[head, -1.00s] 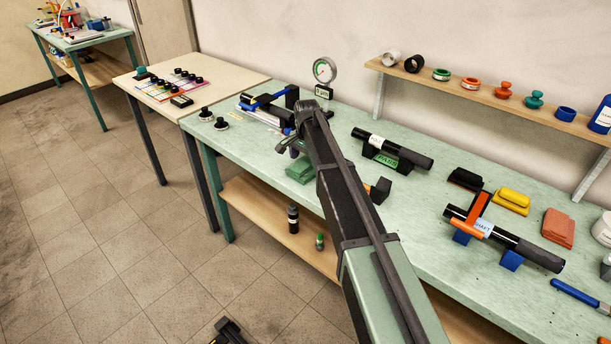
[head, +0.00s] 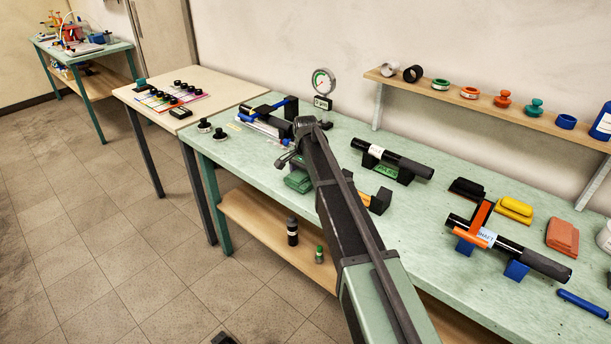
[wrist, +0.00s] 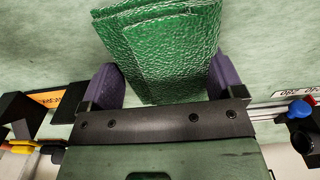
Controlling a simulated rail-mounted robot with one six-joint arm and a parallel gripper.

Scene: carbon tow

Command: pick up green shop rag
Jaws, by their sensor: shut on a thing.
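The green shop rag (wrist: 165,50) is folded and textured, and fills the top middle of the wrist view. My gripper (wrist: 165,85) has its two purple-grey fingers on either side of the rag and is shut on it. In the head view the rag (head: 298,181) shows in part at the bench's front edge, just below the end of my arm. My fingers are mostly hidden there by the arm. I cannot tell whether the rag is clear of the bench top.
The green bench (head: 420,225) carries a black tube on a stand (head: 392,159), an orange-marked black block (head: 375,198), a clamp fixture (head: 270,112) and a gauge (head: 322,82). A wooden shelf (head: 455,93) runs along the wall. Bottles (head: 292,231) stand on the lower shelf.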

